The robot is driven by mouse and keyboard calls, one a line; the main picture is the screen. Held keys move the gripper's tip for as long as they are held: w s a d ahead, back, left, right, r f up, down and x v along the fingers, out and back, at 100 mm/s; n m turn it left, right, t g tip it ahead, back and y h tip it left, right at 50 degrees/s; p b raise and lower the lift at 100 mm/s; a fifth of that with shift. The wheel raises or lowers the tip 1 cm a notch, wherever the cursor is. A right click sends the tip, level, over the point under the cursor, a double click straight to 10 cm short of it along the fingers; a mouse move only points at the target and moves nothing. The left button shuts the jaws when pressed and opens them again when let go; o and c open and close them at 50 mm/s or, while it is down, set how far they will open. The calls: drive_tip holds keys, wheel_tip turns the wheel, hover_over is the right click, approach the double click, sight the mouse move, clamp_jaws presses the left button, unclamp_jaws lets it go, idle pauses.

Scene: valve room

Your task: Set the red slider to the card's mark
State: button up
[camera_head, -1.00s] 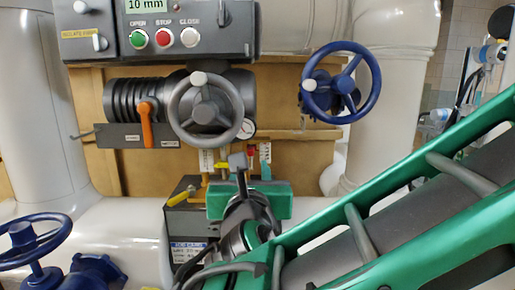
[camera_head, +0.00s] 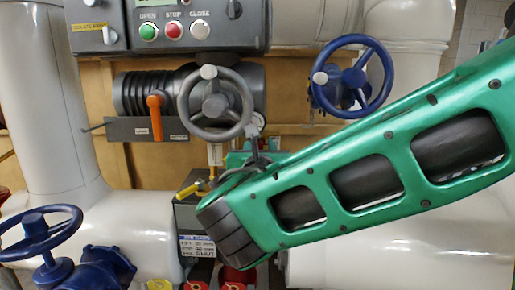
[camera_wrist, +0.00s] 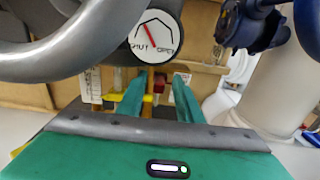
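In the wrist view, a small red block (camera_wrist: 159,84), which looks like the red slider, shows between the fingertips of my gripper (camera_wrist: 161,80). The green fingers are apart; I cannot tell whether either touches the block. A pale scale strip (camera_wrist: 96,86) with a yellow slider (camera_wrist: 97,98) stands left of the fingers. In the head view, my arm hides the red slider and most of my gripper. The job card (camera_head: 198,246) is on a dark box below the scales, partly beside my arm; its small print is not clearly legible.
A grey handwheel (camera_head: 215,103) hangs close above my gripper, with a SHUT/OPEN dial (camera_wrist: 153,36) beside it. A blue handwheel (camera_head: 351,76) is at right, another (camera_head: 38,232) at lower left. An orange lever (camera_head: 155,117) and a button panel (camera_head: 172,28) are at left and above.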

clamp_jaws()
drive_tip(key=shift+f, duration=0.3)
unclamp_jaws()
